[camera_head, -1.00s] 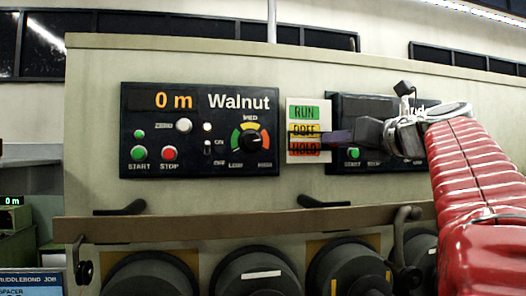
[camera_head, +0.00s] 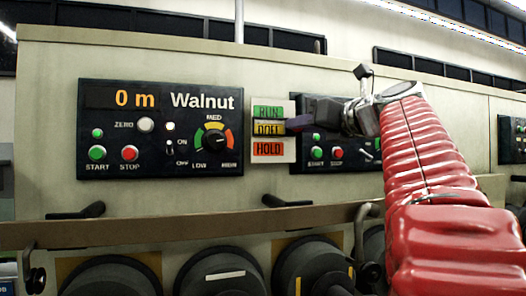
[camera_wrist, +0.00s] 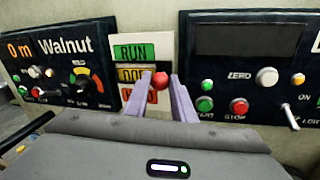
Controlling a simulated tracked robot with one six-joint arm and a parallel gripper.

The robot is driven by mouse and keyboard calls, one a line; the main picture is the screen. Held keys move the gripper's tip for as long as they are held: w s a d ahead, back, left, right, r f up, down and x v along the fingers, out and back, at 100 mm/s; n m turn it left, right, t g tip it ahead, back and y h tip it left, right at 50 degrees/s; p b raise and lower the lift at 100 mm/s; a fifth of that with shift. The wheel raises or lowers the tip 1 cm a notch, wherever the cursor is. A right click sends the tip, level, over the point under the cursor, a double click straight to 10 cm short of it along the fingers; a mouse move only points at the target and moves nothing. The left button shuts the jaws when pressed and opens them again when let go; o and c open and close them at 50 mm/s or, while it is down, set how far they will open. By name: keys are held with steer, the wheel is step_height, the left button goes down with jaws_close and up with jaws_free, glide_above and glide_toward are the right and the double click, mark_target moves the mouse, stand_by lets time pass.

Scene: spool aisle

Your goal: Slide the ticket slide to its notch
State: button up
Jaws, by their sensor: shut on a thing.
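The ticket slide is on a white card (camera_head: 287,152) with green RUN, yellow DOFF and red HOLD labels, between two control panels. Its red knob (camera_wrist: 158,80) shows in the wrist view, between the purple-grey fingers of my gripper (camera_wrist: 159,84). My gripper is shut on this knob. In the head view my gripper (camera_head: 291,125) reaches in from the right at about the DOFF label, and the knob is hidden. A dark line crosses the card by the top of DOFF. The fingers cover parts of DOFF and HOLD in the wrist view.
The Walnut panel (camera_head: 160,174) with a dial, switch and buttons is left of the card. A second panel (camera_wrist: 250,62) is close on the right, partly behind my arm. A rail (camera_head: 170,228) with dark hooks runs below, above several dark spools (camera_head: 222,273).

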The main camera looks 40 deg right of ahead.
steer(key=shift+r, duration=1.75)
steer(key=o, duration=1.1)
steer(key=shift+o, duration=0.2)
steer(key=shift+s, duration=0.1)
steer(key=s+a, duration=0.1)
steer(key=s, duration=1.2)
steer(key=shift+s, duration=0.3)
steer(key=shift+a, duration=0.1)
